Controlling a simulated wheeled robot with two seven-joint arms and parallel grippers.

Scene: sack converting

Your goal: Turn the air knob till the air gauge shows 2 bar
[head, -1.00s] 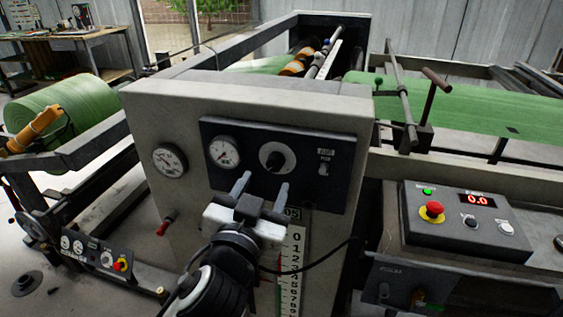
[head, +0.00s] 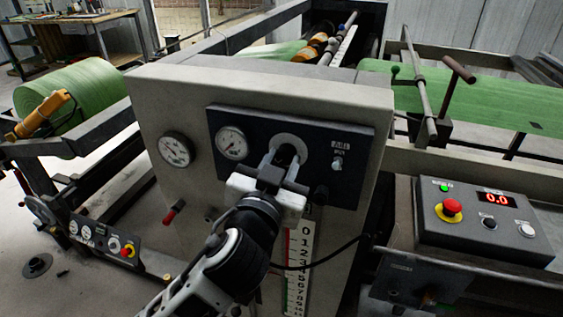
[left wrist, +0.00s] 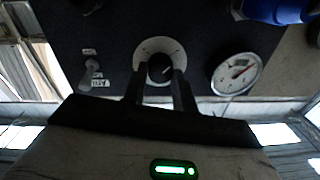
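The black air knob (left wrist: 160,68) sits on a pale round dial plate on the dark panel (head: 345,190). My left gripper (head: 283,158) is at the knob and hides most of it in the head view. In the left wrist view its two fingers (left wrist: 159,82) stand on either side of the knob, with a gap showing, so it looks open. A white-faced gauge (head: 232,143) is beside the knob on the panel; it also shows in the left wrist view (left wrist: 237,74). Its reading is too small to tell. My right gripper is out of view.
A second gauge (head: 176,149) is on the grey cabinet (head: 265,90) left of the panel. A small switch (head: 337,162) is right of the knob. A numbered scale (head: 300,265) and a dark cable lie below. A control box (head: 485,235) with a red button stands at right.

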